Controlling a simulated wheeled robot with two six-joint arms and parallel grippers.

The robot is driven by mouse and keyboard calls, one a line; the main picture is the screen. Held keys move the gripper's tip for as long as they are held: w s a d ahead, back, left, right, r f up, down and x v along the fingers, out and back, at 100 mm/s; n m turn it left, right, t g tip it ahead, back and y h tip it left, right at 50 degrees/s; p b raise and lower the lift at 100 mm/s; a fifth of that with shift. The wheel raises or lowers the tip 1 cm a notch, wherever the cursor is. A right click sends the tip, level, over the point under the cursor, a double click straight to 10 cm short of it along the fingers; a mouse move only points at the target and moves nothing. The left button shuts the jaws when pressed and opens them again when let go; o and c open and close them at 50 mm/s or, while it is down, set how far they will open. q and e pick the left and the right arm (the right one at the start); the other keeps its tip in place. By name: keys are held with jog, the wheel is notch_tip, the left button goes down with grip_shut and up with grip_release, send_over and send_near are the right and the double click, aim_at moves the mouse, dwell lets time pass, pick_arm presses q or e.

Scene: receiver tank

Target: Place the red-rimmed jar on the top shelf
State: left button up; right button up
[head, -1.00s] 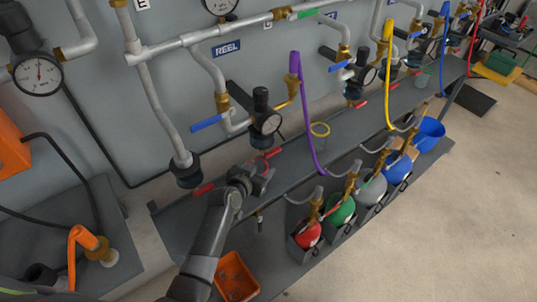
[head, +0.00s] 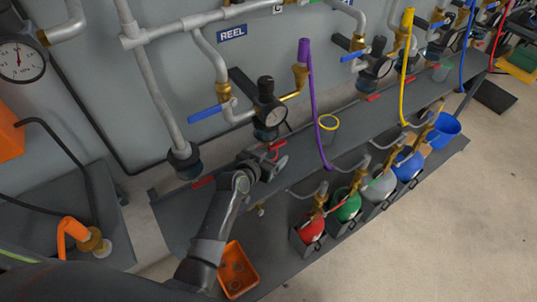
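A curved red edge (head: 277,147) shows just beyond my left gripper (head: 275,162), below a black gauge. It may be the rim of the red-rimmed jar; the gripper hides what is under it. My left gripper is at the upper grey shelf (head: 306,153) along the wall. Its fingers are too small and dark to tell whether they are open or shut. My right gripper is not in view.
A yellow-rimmed jar (head: 328,123) stands on the upper shelf, right of my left gripper. Red, green, grey and blue flasks stand lower, with a blue bucket (head: 441,131) and an orange tray (head: 238,270). Valves and gauges project above the shelf.

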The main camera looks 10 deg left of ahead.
pick_arm(q)
jog(key=shift+r, duration=0.2)
jog(key=shift+s+a, duration=0.1)
jog(key=shift+s, duration=0.1)
jog(key=v, duration=0.5)
jog(key=shift+s+a+r+p, duration=0.1)
jog(key=shift+s+r+p, duration=0.1)
jog(key=shift+s+p, duration=0.15)
jog(key=shift+s+a+r, duration=0.15)
jog(key=shift+s+r, duration=0.1)
jog(key=shift+s, duration=0.3)
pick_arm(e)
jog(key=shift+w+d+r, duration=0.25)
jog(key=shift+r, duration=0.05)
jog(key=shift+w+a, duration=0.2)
